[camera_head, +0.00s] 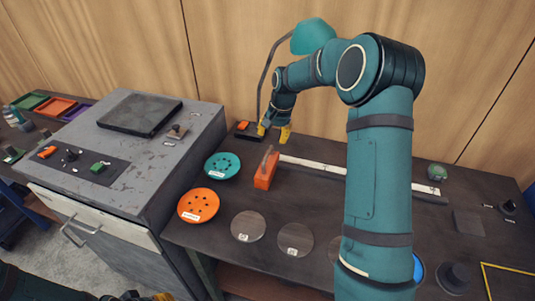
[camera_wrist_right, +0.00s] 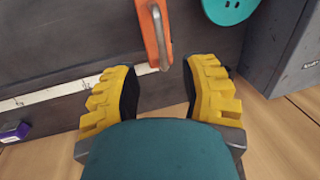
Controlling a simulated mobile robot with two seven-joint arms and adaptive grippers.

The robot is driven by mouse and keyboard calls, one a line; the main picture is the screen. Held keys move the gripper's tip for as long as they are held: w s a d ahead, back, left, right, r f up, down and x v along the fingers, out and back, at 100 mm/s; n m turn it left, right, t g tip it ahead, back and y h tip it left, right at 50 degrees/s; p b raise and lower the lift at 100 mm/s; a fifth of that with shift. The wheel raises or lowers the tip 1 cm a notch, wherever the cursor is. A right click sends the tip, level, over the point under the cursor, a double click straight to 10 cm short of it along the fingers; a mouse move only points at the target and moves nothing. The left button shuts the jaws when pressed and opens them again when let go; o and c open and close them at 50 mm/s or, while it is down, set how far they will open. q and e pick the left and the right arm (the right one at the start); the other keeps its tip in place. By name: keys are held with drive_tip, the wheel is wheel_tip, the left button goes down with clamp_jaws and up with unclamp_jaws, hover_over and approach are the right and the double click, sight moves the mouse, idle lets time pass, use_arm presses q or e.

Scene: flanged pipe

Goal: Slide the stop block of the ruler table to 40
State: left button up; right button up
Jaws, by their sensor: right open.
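The stop block (camera_head: 265,171) is an orange block with a grey bar handle, standing at the left end of the white ruler strip (camera_head: 310,165) on the dark table. In the right wrist view the orange block (camera_wrist_right: 151,20) and handle show at the top centre, and the ruler strip (camera_wrist_right: 45,95) runs left. My right gripper (camera_head: 273,131) is open and empty, behind the block towards the wall; its yellow fingers also show in the wrist view (camera_wrist_right: 160,88), apart from the handle. My arm hides part of the ruler. Numbers are unreadable. My left gripper (camera_head: 145,297) barely shows at the bottom edge.
A teal disc (camera_head: 222,166) and an orange disc (camera_head: 198,205) lie left of the block. Two grey discs lie in front. A lamp (camera_head: 313,36) rises near my right arm. A grey cabinet (camera_head: 135,175) stands left; the wooden wall is behind.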

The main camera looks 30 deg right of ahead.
sight(267, 156)
drive_tip(key=f, duration=0.3)
drive_tip(key=w+f, duration=0.1)
drive_tip(key=f, duration=0.2)
drive_tip(key=a+f, duration=0.1)
drive_tip(key=f, duration=0.2)
drive_tip(key=shift+w+a+f, duration=0.1)
drive_tip(key=shift+w+f, duration=0.05)
drive_tip(key=shift+w, duration=0.1)
clamp_jaws()
drive_tip(key=shift+s, duration=0.1)
